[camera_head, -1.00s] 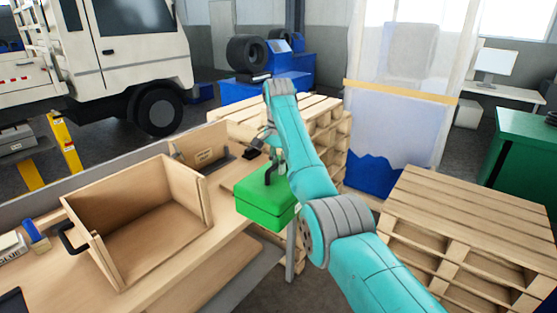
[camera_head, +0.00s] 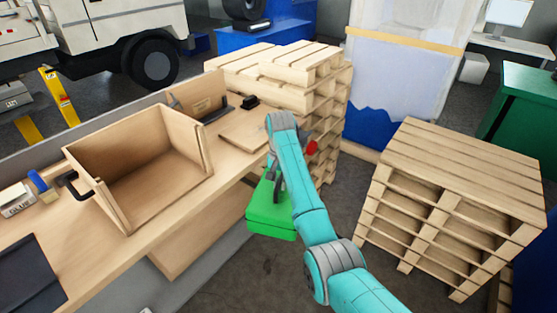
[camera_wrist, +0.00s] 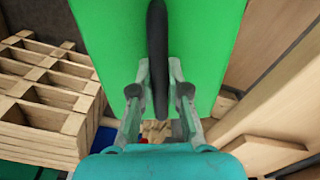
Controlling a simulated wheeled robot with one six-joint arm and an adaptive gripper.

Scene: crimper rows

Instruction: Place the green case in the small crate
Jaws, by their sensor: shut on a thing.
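The green case (camera_head: 270,212) hangs from my gripper (camera_head: 277,180) beside the front edge of the workbench, over the floor. In the wrist view my gripper (camera_wrist: 160,100) is shut on the black handle of the green case (camera_wrist: 205,40). The small crate (camera_head: 152,180) is an open wooden box on the bench, left of the case and apart from it. Its inside looks empty where I can see it. My arm hides part of the case's right side.
The workbench (camera_head: 225,192) also bears a glue box (camera_head: 15,199), a clamp (camera_head: 70,184), a dark flat item (camera_head: 28,270) and a thin board (camera_head: 245,135). Pallet stacks (camera_head: 325,95) stand behind the arm and at the right (camera_head: 465,180). Floor between them is free.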

